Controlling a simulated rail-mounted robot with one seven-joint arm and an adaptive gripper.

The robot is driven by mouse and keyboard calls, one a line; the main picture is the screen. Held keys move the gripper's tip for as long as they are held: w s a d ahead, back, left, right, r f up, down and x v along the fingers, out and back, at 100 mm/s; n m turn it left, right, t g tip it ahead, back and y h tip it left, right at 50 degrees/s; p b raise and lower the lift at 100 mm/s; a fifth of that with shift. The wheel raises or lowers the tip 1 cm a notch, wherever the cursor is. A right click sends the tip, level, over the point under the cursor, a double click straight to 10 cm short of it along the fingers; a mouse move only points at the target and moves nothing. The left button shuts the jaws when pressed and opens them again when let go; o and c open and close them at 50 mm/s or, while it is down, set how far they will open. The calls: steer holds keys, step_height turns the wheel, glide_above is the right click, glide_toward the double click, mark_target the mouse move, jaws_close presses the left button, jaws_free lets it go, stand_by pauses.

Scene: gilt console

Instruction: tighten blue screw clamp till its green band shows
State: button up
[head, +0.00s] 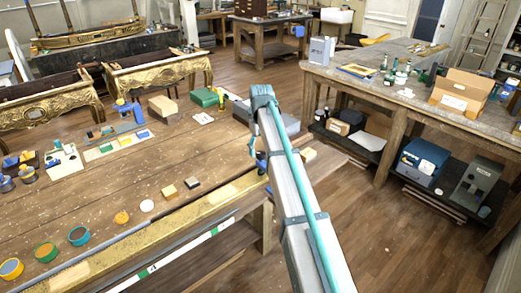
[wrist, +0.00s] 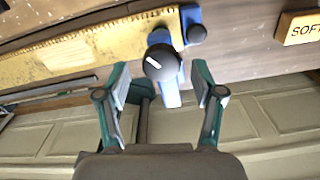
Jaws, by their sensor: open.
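The blue screw clamp (wrist: 191,16) sits at the bench edge over a gold strip in the wrist view. Its round black knob (wrist: 161,63) faces me and carries a white line that runs slantwise. A blue part shows below the knob. I see no green band from here. My gripper (wrist: 160,78) is open, with one teal-and-grey finger on each side of the knob's lower part and a gap to it on both sides. In the head view the clamp (head: 262,163) is small at the bench's right end, partly hidden by my arm.
A wooden block lettered "SOFT" (wrist: 301,28) lies right of the clamp. The gold strip (wrist: 85,55) runs left along the edge. On the bench (head: 110,190) stand several paint pots, small blocks and a green box (head: 205,97). Open floor (head: 385,235) lies to the right.

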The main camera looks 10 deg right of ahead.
mark_target(261, 153)
step_height(261, 153, up, 12)
steer(key=shift+f, duration=0.2)
stand_by(0.6)
